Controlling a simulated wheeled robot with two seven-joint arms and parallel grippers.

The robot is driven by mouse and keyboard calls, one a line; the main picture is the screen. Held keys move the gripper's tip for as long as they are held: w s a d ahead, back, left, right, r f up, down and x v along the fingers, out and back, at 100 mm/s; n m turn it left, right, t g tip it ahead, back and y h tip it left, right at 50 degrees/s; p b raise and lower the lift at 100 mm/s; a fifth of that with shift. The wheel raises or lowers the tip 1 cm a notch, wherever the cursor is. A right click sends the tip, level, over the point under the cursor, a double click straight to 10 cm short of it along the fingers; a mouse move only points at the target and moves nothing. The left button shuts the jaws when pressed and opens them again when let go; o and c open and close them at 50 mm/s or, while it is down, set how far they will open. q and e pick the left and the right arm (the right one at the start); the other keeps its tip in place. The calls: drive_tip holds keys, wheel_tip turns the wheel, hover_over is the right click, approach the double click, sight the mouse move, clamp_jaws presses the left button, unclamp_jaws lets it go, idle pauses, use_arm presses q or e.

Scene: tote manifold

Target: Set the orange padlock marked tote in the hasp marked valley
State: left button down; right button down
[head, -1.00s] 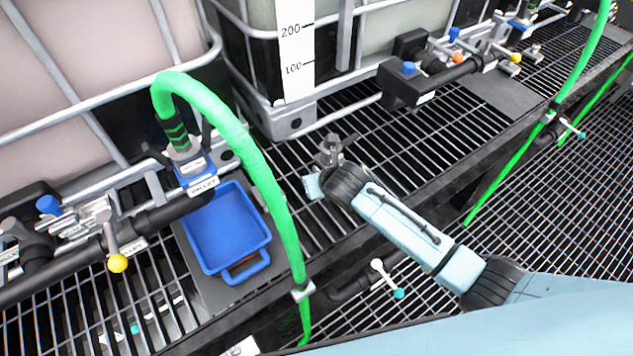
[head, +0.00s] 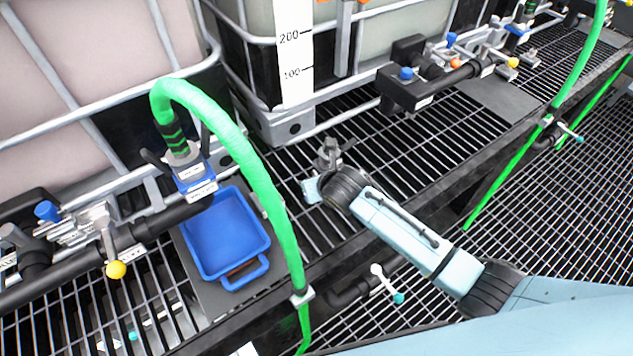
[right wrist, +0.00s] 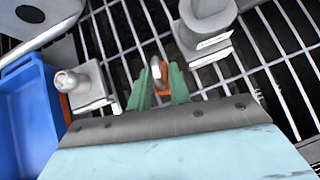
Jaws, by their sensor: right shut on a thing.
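My right gripper (right wrist: 158,80) is shut on an orange padlock (right wrist: 164,68) in the right wrist view. Its grey shackle stands up between the green fingers. The padlock's marking is not readable. In the head view the wrist hides the fingers and padlock. A label reading valley (head: 203,190) sits on the blue-and-grey fitting (head: 190,170) at the end of the green hose, left of my right gripper. I cannot make out the hasp clearly there. My left gripper is not in view.
A blue tray (head: 190,237) stands on a dark plate under the valley fitting. The green hose (head: 262,180) arches between it and my right arm. A grey block with a knob (right wrist: 90,88) and a labelled grey post (right wrist: 207,30) flank the padlock above the grating.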

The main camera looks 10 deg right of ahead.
wheel_tip(320, 180, up, 10)
drive_tip(key=shift+f+p, duration=0.1)
drive_tip(key=shift+p, duration=1)
drive_tip(key=s+d+r+m+h, duration=0.1)
drive_tip(key=s+d+r+m, duration=0.1)
drive_tip(key=s+d+r, duration=0.7)
wheel_tip(320, 180, up, 4)
drive_tip(key=shift+s+r+h, duration=0.25)
drive_tip(key=shift+s+h, duration=0.15)
drive_tip(key=shift+s, duration=0.2)
drive_tip(key=shift+w+d+r, duration=0.1)
